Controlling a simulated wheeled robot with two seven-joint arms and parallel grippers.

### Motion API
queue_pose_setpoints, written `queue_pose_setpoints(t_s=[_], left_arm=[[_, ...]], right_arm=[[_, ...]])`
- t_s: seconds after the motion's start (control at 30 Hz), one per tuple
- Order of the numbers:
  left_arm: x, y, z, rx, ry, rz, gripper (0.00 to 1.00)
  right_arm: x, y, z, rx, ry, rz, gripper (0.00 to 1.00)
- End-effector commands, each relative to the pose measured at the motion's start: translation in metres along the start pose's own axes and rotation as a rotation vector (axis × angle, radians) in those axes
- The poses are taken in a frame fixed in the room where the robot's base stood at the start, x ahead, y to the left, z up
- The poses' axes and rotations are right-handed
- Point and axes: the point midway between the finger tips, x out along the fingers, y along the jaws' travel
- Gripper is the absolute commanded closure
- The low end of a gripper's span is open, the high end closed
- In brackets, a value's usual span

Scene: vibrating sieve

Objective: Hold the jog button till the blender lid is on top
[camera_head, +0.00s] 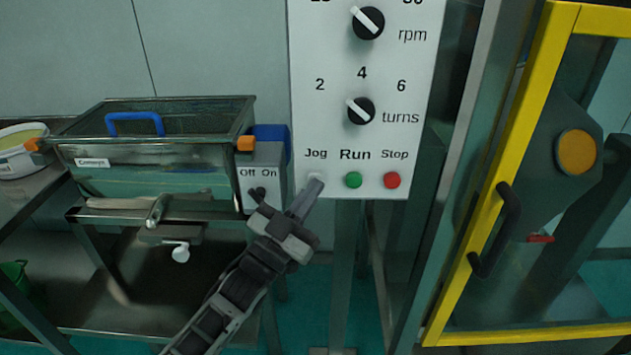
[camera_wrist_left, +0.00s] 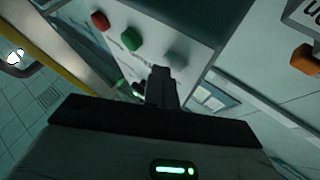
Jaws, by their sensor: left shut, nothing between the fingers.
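The Jog button is under its "Jog" label at the lower left of the white control panel (camera_head: 333,110); my fingertip covers most of it in the head view. A greyish button (camera_wrist_left: 176,58) beside the green one shows in the left wrist view. My left gripper (camera_head: 313,188) is shut and empty, its tip at the Jog button; I cannot tell whether it presses. The fingers also show in the left wrist view (camera_wrist_left: 160,75). The grey blender vessel (camera_head: 545,135) sits behind the yellow-framed guard, with a round orange lid (camera_head: 577,152) facing sideways, towards me. My right gripper is out of view.
The green Run button (camera_head: 353,180) and red Stop button (camera_head: 392,180) are just right of Jog. The yellow guard door (camera_head: 480,230) with a black handle (camera_head: 497,230) stands at right. The sieve (camera_head: 150,150) and its Off/On switch box (camera_head: 264,170) are at left.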

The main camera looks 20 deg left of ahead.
Motion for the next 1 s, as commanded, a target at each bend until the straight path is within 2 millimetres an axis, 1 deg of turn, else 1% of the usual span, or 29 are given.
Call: queue_pose_setpoints(t_s=[0.67,1.0], left_arm=[[0.0,-0.0005,0.0003,0.0,-0.001,-0.001,1.0],[0.0,-0.0005,0.0003,0.0,-0.001,-0.001,1.0]], right_arm=[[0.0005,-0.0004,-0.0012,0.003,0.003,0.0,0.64],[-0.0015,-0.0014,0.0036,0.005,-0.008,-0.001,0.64]])
